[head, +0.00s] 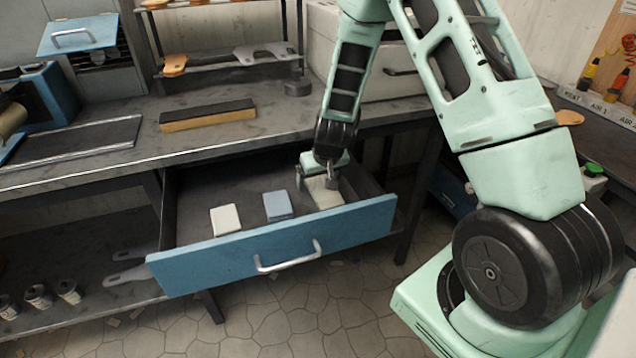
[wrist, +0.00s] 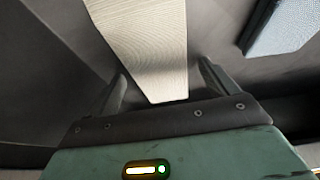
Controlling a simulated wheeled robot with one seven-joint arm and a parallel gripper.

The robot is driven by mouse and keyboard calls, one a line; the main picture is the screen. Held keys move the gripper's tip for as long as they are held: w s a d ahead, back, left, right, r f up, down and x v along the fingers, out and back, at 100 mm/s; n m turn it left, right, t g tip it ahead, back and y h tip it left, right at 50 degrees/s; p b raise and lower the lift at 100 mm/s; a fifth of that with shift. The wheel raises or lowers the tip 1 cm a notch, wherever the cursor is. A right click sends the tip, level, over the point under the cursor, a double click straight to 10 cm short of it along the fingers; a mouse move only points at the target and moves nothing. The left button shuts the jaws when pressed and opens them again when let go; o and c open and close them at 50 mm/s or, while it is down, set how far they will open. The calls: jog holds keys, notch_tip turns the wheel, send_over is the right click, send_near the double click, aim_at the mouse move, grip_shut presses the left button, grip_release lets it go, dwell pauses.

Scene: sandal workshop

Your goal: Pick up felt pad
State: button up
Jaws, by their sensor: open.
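Three flat pads lie in the open drawer (head: 215,252). A pale beige one (head: 327,198) is at the right, a blue one (head: 278,206) is in the middle, and a cream one (head: 226,219) is at the left. I cannot tell for sure which is felt. My gripper (head: 318,184) is inside the drawer, pointing down at the beige pad and partly hiding it. In the wrist view, the finely ribbed beige pad (wrist: 145,40) reaches between the open fingers of my gripper (wrist: 164,82). The blue pad (wrist: 280,22) is at the top right there.
The drawer's blue front has a metal handle (head: 288,256). The workbench top (head: 80,165) overhangs the drawer's back. A black-topped block (head: 207,115) lies on the bench. Small tins (head: 38,296) stand on the shelf below.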

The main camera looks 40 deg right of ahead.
aim_at(314, 184)
jog(key=c, duration=1.1)
jog(key=shift+o, duration=0.2)
jog(key=shift+w+a+r, duration=0.1)
jog(key=shift+a+r, duration=0.15)
jog(key=shift+r, duration=0.35)
jog(key=r, duration=0.4)
jog(key=a+r, duration=0.1)
jog(key=r, duration=0.1)
jog(key=shift+p, duration=0.3)
jog(key=w+a, duration=0.2)
jog(key=a, duration=0.7)
jog(key=w+a+p, duration=0.1)
jog(key=w+a, duration=0.2)
jog(key=a, duration=0.5)
jog(key=shift+w+a, duration=0.2)
jog(key=shift+a, duration=0.2)
jog(key=shift+o, duration=0.4)
jog(key=shift+f, duration=0.1)
